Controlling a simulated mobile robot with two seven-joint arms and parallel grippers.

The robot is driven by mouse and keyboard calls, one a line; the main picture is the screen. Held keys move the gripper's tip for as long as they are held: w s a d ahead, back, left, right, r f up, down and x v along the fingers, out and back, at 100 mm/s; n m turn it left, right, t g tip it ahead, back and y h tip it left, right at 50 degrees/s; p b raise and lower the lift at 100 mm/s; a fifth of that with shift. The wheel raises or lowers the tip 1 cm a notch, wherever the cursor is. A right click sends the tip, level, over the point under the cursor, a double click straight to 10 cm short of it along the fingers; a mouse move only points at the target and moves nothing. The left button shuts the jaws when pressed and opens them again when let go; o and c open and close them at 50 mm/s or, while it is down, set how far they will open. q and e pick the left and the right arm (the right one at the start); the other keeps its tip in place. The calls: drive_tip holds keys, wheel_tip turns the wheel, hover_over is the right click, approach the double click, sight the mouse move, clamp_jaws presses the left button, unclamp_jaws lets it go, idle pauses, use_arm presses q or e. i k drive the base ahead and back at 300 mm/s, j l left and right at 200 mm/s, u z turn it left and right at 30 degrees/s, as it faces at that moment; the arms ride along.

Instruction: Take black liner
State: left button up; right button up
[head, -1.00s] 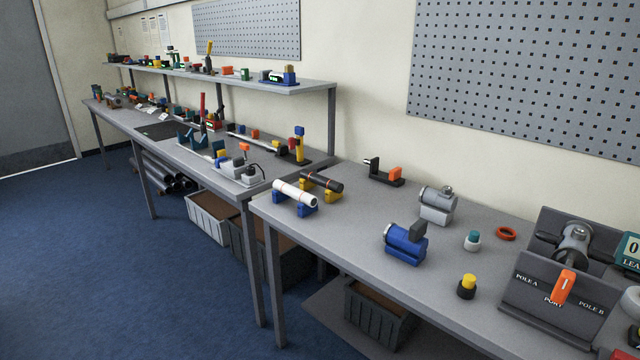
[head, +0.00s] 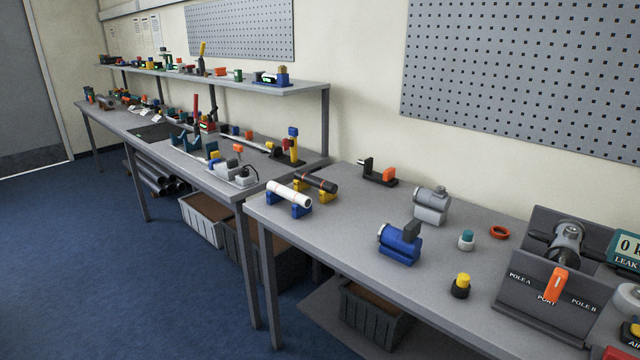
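The black liner appears to be the dark tube (head: 316,182) with a thin reddish band. It lies across yellow cradle blocks (head: 327,196) near the left end of the near table, behind a white tube (head: 289,194) on blue cradle blocks (head: 301,211). Neither of my grippers shows in the head view.
The near table (head: 340,230) also carries a blue motor-like unit (head: 400,243), a grey unit (head: 431,205), an orange ring (head: 499,232), small capped parts and a dark test fixture (head: 548,285). A longer bench (head: 205,173) with a shelf stands left. Blue floor (head: 130,270) is clear in front.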

sight(331, 188)
drive_tip(key=z, duration=0.4)
drive_tip(key=i+j+z, duration=0.1)
drive_tip(key=z, duration=0.35)
drive_tip(key=j+z, duration=0.15)
drive_tip(key=z, duration=0.25)
drive_tip(key=j+z, duration=0.75)
drive_tip(key=j, duration=0.3)
drive_tip(key=k+j+z, duration=0.2)
drive_tip(key=j, duration=0.35)
drive_tip(key=j+z, duration=0.2)
drive_tip(key=j, duration=0.35)
drive_tip(key=k+j, duration=0.1)
drive_tip(key=j, duration=0.25)
drive_tip(key=j+z, duration=0.1)
drive_tip(key=j, duration=0.25)
drive_tip(key=k+j, duration=0.15)
drive_tip(key=j, duration=0.2)
